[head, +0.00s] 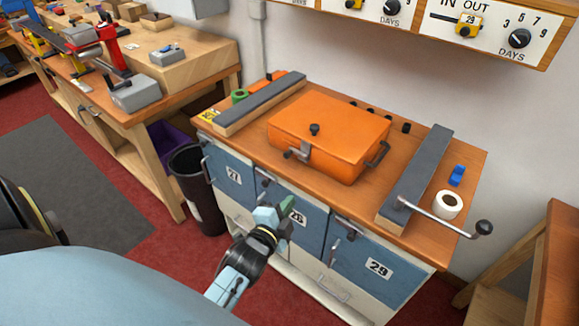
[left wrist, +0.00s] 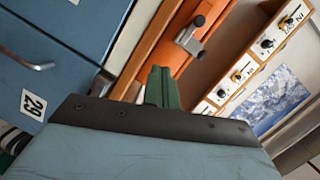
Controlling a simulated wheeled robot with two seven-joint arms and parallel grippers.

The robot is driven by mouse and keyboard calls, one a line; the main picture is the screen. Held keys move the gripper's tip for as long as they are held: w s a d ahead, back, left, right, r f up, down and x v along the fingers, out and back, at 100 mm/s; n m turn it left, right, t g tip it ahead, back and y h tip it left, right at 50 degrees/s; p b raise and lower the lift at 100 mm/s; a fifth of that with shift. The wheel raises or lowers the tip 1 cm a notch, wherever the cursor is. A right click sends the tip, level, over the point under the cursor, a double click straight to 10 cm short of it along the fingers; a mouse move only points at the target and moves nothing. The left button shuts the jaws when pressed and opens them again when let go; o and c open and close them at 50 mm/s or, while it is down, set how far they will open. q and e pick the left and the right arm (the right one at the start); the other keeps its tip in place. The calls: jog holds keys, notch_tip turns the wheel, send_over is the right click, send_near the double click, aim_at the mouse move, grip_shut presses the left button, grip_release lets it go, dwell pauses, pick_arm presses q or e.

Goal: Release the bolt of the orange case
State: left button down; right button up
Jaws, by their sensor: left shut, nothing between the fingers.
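The orange case (head: 335,125) lies closed on the wooden bench top, between two grey-topped bars. Its metal bolt (head: 300,152) is on the front face, with a dark knob (head: 314,129) above it on the lid. A grey handle (head: 378,154) is at its right side. In the left wrist view part of the orange case (left wrist: 177,52) and its bolt (left wrist: 190,38) show beyond the fingers. My left gripper (head: 287,206) is shut and empty, in front of the blue cabinet doors, below and apart from the case. Its green fingers (left wrist: 163,88) are together. My right gripper is not in view.
Grey-topped bars (head: 262,100) and (head: 418,172) flank the case. A crank handle (head: 440,217) juts out at the front right. A white tape roll (head: 448,205) and a blue item (head: 457,175) lie at the right. A black bin (head: 197,190) stands left of the cabinet.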

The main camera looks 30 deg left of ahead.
pick_arm(q)
jog(key=shift+m+t, duration=0.3)
jog(key=shift+t, duration=0.2)
jog(key=r, duration=0.2)
jog(key=a+r, duration=0.1)
jog(key=r, duration=0.1)
jog(key=shift+w+r, duration=0.1)
jog(key=shift+w, duration=0.15)
send_near(297, 153)
jog(key=w+d, duration=0.2)
jog(key=w, duration=0.1)
jog(key=w+d, duration=0.1)
jog(key=w, duration=0.1)
jog(key=shift+r+b, duration=0.4)
jog(key=shift+a+f, duration=0.2)
jog(key=shift+a, duration=0.4)
jog(key=shift+a+f, duration=0.2)
jog(key=shift+a, duration=0.4)
jog(key=shift+a+f, duration=0.15)
jog(key=shift+a, duration=0.45)
